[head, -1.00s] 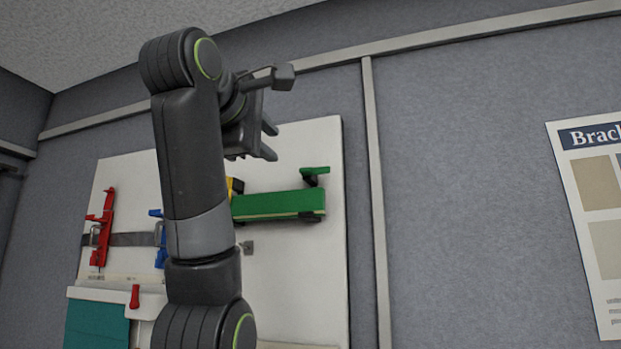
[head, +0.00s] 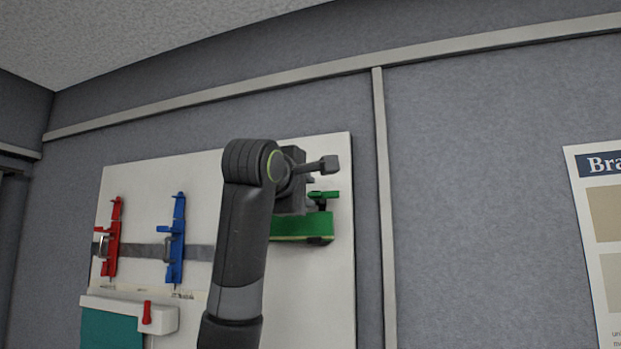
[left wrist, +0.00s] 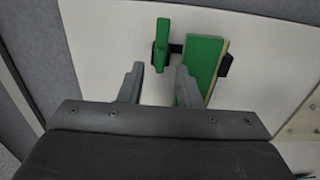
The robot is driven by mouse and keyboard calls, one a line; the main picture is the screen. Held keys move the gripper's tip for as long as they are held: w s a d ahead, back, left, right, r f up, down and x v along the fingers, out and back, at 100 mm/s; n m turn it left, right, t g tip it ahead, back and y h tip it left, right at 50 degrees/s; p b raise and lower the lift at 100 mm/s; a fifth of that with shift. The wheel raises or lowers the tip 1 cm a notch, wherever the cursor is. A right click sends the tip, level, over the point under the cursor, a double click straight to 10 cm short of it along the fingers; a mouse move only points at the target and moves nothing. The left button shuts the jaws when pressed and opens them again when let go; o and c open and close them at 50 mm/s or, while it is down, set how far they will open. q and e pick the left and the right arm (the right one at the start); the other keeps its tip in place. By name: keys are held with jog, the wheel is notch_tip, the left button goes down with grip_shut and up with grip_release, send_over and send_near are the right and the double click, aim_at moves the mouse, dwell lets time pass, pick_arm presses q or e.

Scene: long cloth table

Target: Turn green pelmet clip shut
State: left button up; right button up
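The green clip lever (head: 323,195) stands at the right side of a white board, just above the green pelmet piece (head: 304,227). In the left wrist view the lever (left wrist: 162,44) stands upright beside the slanted green piece (left wrist: 203,60), with a dark fitting between them. My left gripper (left wrist: 159,84) is open. Its two fingers point at the board, with the lever's lower end between the fingertips in that view; contact cannot be told. The right fingertip overlaps the green piece. In the head view my left arm hides the left part of the green piece. My right gripper is not in view.
The white board (head: 315,290) also carries a red clip (head: 112,240) and a blue clip (head: 176,240) on a grey strap. A white holder (head: 110,304) with a red handle (head: 147,313) and teal sheet sits lower left. A poster (head: 604,230) hangs at right.

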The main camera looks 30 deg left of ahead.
aim_at(323, 195)
pick_arm(q)
jog(key=shift+p+x, duration=0.5)
jog(key=shift+x, duration=0.85)
grip_shut()
